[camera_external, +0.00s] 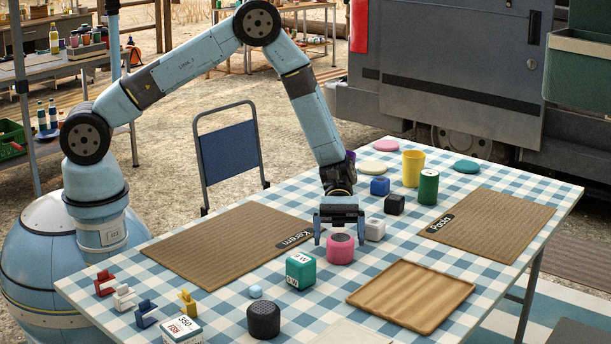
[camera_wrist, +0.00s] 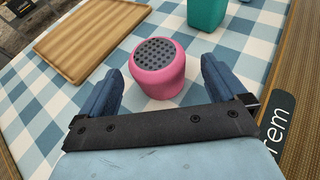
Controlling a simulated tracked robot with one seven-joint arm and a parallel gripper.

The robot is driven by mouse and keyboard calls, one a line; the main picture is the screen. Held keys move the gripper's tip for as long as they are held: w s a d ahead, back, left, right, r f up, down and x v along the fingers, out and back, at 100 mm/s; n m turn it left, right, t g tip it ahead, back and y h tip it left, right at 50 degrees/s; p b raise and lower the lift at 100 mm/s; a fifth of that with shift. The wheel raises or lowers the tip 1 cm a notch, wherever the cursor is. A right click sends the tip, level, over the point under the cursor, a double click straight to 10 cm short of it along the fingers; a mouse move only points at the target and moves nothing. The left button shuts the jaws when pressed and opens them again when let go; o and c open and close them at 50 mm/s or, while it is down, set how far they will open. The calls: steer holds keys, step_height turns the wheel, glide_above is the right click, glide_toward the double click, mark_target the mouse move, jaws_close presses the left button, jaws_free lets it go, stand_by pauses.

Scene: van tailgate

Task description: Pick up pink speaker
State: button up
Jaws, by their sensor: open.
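The pink speaker (camera_external: 340,249) is a short pink cylinder on the blue-and-white checked table. In the wrist view it stands upright with a dark perforated top (camera_wrist: 157,70). My gripper (camera_external: 339,236) is low over the table right at the speaker. In the wrist view the two blue fingers of my gripper (camera_wrist: 158,84) are spread apart, with the speaker between and slightly beyond them. I see a gap between the speaker and each finger. My gripper is open and holds nothing.
A teal box (camera_external: 300,271) stands to the speaker's front left, and a white cube (camera_external: 375,229) behind right. A wooden tray (camera_external: 411,296) lies front right. Brown mats (camera_external: 215,243) (camera_external: 490,225) lie left and right. A dark speaker (camera_external: 263,320) stands near the front.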

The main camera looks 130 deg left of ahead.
mark_target(341, 258)
steer(key=shift+x, duration=2.75)
steer(key=shift+a+f, duration=0.15)
steer(key=shift+c, duration=0.2)
steer(key=c, duration=1.1)
